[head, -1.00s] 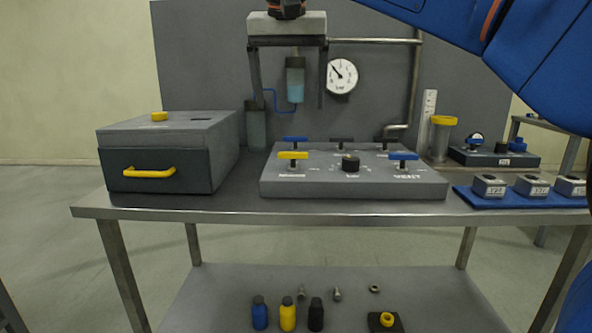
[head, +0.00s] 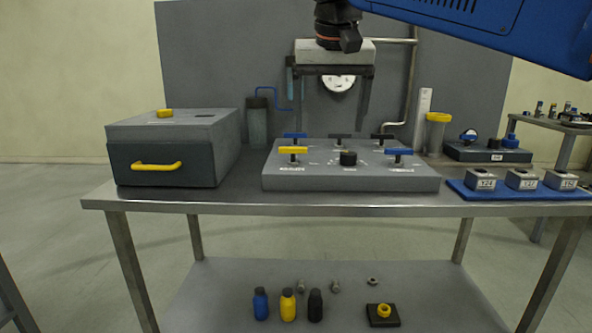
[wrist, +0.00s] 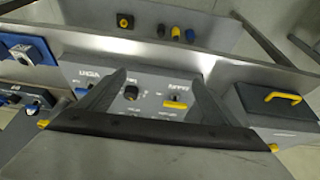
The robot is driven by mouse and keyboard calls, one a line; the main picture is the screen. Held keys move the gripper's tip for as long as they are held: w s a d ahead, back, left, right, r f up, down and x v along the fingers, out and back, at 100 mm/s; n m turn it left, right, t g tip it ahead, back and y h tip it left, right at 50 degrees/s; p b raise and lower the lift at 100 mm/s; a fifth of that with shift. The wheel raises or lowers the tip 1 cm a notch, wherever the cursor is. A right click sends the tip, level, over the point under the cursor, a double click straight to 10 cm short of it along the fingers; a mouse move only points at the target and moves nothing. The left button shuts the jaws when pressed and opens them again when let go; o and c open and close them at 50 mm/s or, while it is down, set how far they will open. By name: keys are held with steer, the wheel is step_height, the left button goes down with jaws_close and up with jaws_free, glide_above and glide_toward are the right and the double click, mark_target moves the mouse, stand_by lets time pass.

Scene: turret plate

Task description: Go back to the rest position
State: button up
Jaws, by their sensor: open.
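My gripper (head: 326,122) hangs from my blue arm in the head view, fingers pointing down. It is in front of the back panel and above the grey valve plate (head: 350,180). The fingers are spread wide with nothing between them. In the wrist view my gripper (wrist: 157,80) shows two dark fingers spread apart over the valve plate (wrist: 152,112), also empty. The plate carries yellow, blue and dark handles and a black knob (head: 348,158). The fingers appear clear of the handles in the head view.
A grey box (head: 160,165) with a yellow drawer handle stands at left. A blue mat (head: 515,194) with grey blocks lies at right. A gauge (head: 338,84) and pipes are behind my gripper. The lower shelf (head: 240,300) holds bottles and small parts.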

steer(key=s+d+f, duration=0.7)
steer(key=f, duration=0.5)
steer(key=s+d+f, duration=0.7)
steer(key=d+f, duration=0.1)
steer(key=f, duration=0.4)
steer(key=s+d+f, duration=0.7)
steer(key=s+f, duration=0.1)
steer(key=f, duration=0.5)
steer(key=shift+d, duration=0.2)
